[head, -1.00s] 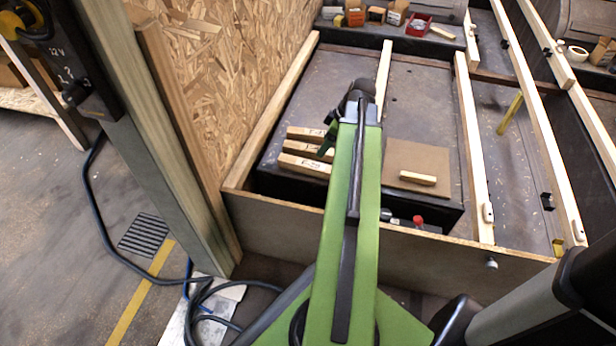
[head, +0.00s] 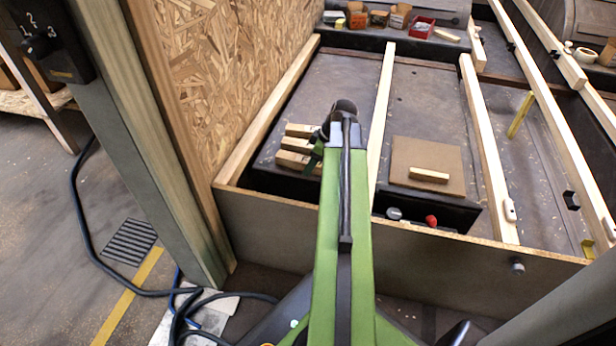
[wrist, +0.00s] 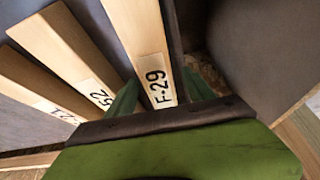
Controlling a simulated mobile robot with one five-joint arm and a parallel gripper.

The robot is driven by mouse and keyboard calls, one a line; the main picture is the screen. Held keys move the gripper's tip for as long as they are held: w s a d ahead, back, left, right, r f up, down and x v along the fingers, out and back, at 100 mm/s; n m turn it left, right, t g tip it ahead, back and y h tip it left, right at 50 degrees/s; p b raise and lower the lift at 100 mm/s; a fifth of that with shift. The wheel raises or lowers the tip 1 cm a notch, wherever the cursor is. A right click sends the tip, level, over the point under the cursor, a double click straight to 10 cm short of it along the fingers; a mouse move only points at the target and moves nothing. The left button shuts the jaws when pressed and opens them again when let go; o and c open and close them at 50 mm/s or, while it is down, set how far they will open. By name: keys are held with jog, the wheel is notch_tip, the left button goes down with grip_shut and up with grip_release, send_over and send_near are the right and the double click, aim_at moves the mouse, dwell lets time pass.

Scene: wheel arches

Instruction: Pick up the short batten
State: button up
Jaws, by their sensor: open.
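Three pale labelled battens (head: 293,161) lie side by side on the dark surface left of my arm; their right ends are partly hidden by it in the head view. In the wrist view they read F-29 (wrist: 140,35), 52 (wrist: 65,45) and, partly hidden, one ending in 21 (wrist: 28,88). My gripper (wrist: 163,94) is open, with green fingers on either side of the F-29 batten's labelled end. I cannot tell whether they touch it. A short, unlabelled batten (head: 428,175) lies on a brown board (head: 405,152), right of my arm and apart from my gripper.
A long rail (head: 384,100) runs just right of my arm, and another rail (head: 484,140) stands further right. A front board (head: 270,215) and a chipboard wall (head: 220,70) bound the space. A red-capped item (head: 431,221) lies near the front edge.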

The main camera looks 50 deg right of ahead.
grip_shut()
dwell(0.4)
jog(key=shift+r+p, duration=0.15)
jog(key=shift+p, duration=0.15)
notch_tip(320, 180, up, 10)
jog(key=p, duration=1)
